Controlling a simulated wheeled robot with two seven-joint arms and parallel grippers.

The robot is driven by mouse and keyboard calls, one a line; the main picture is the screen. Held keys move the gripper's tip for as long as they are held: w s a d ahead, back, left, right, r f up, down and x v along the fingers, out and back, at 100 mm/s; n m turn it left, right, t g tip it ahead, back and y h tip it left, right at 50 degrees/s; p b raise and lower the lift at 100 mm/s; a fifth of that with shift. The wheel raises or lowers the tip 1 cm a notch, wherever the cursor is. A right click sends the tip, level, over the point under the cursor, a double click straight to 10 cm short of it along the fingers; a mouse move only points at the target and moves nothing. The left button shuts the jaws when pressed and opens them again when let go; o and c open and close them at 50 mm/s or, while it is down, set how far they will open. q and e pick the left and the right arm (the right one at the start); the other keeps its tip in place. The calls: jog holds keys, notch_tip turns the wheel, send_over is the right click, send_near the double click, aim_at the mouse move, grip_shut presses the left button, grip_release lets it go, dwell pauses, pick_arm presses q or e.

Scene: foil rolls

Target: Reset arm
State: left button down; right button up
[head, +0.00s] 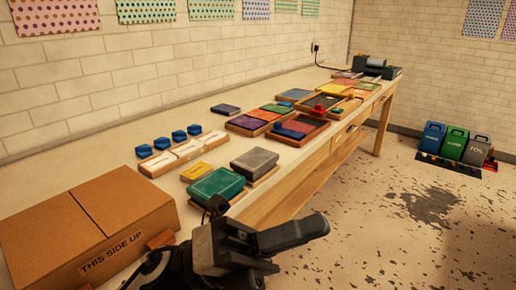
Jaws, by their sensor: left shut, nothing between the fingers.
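My left gripper (312,230) is in the lower middle of the head view, in front of the table's front edge. Its fingers are shut with nothing held, and they point to the right over the floor. It is apart from the things on the table (120,142). My left arm comes in from the bottom left. My right gripper does not show.
A cardboard box (60,215) stands at the near left. A green box (215,187), a grey box (255,160), small blue pieces (179,137) and several coloured trays fill the table. Blue (432,137) and green (453,143) bins stand on the floor at right.

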pick_arm(q)
jog(key=w+a+f+n+t+y, duration=0.6)
jog(key=n+t, duration=0.4)
jog(key=n, duration=0.4)
jog(key=w+a+f+n+t+y, duration=0.35)
jog(key=f+n+t+y, duration=0.4)
jog(key=n, duration=0.65)
jog(key=s+a+f+n+g+y, duration=0.1)
jog(key=s+a+f+n+y, duration=0.1)
jog(key=f, duration=0.6)
jog(key=s+a+f+n+g+y, duration=0.2)
jog(key=s+a+f+n+y, duration=0.1)
jog(key=s+f+n, duration=0.3)
jog(key=s+a+f+n+g+y, duration=0.2)
jog(key=s+a+f+n, duration=0.1)
jog(key=f, duration=0.6)
jog(key=shift+s+a+f+n, duration=0.4)
jog(key=shift+s+a, duration=0.1)
jog(key=shift+a, duration=0.3)
jog(key=shift+g, duration=0.25)
